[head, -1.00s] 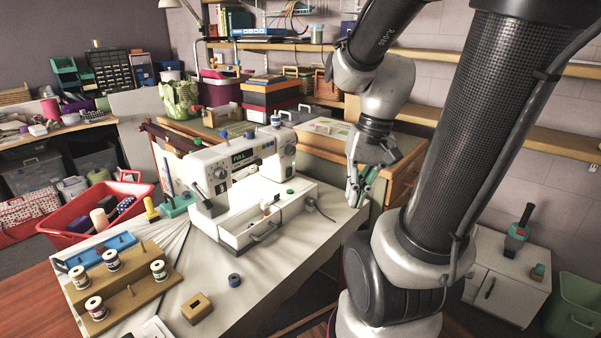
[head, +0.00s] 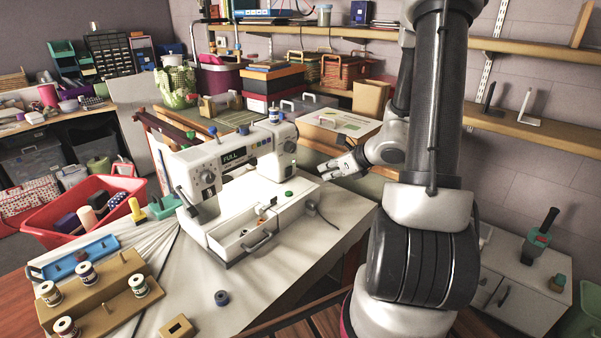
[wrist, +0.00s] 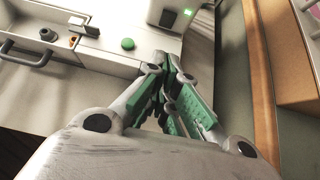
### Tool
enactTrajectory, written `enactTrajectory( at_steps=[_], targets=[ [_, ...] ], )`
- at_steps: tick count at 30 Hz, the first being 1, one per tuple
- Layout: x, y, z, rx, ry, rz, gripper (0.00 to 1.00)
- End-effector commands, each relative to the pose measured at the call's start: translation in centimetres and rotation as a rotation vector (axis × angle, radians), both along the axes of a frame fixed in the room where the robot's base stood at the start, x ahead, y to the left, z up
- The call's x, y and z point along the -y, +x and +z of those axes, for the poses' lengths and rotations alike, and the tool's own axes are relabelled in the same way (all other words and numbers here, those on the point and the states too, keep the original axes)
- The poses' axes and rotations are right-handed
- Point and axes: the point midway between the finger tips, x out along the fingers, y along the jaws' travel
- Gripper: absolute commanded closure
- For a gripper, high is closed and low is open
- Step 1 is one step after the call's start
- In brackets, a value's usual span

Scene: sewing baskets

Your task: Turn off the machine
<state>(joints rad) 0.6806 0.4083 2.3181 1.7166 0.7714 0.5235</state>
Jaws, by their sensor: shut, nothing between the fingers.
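The white sewing machine (head: 217,163) stands on the cloth-covered table, with a small display on its front reading "FULL". A green round button (head: 289,194) sits on its base near the right end; it also shows in the wrist view (wrist: 127,44). A small green light (wrist: 189,12) glows on the machine's right pillar. My gripper (head: 326,170) is just right of the machine, apart from it, with its fingers pointing left toward the pillar. In the wrist view the green-padded fingers (wrist: 172,66) are together and empty, right of the green button.
A red basket (head: 55,235) is at the left. A cardboard box (head: 338,124) stands behind my gripper.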

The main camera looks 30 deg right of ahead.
Motion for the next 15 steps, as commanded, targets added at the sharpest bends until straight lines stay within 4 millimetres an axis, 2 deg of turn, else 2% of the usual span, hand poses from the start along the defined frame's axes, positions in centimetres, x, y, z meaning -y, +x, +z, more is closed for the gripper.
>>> enactTrajectory(
  at_steps=[11, 15],
  targets=[
    [-0.11, 0.05, -0.07, -0.004, 0.006, -0.002, 1.00],
    [-0.47, 0.88, -0.80, -0.004, 0.008, 0.000, 1.00]
  ],
)
